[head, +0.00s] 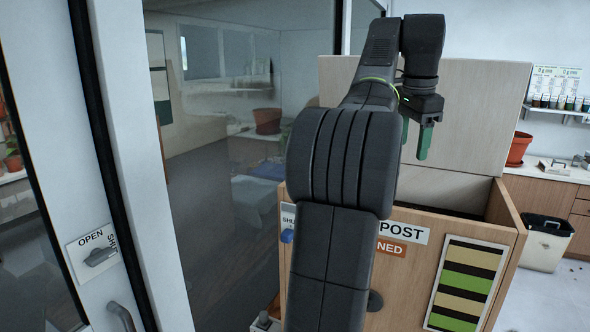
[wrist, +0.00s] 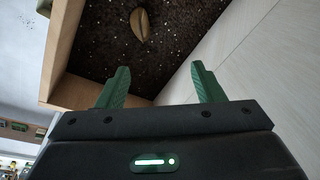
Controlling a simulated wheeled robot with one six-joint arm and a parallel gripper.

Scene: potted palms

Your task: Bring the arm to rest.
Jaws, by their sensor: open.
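My arm runs up the middle of the head view, and my gripper (head: 415,150) hangs above a wooden bin (head: 410,285) at its right. In the wrist view my gripper (wrist: 161,67) shows two green fingers spread apart with nothing between them. The fingers point over the dark, speckled soil (wrist: 100,45) inside the bin. A brown, leaf-like piece (wrist: 140,24) lies on the soil, apart from the fingers.
The bin's pale raised panel (head: 465,95) stands behind my gripper. A glass door with a switch marked OPEN and SHUT (head: 98,255) is at left.

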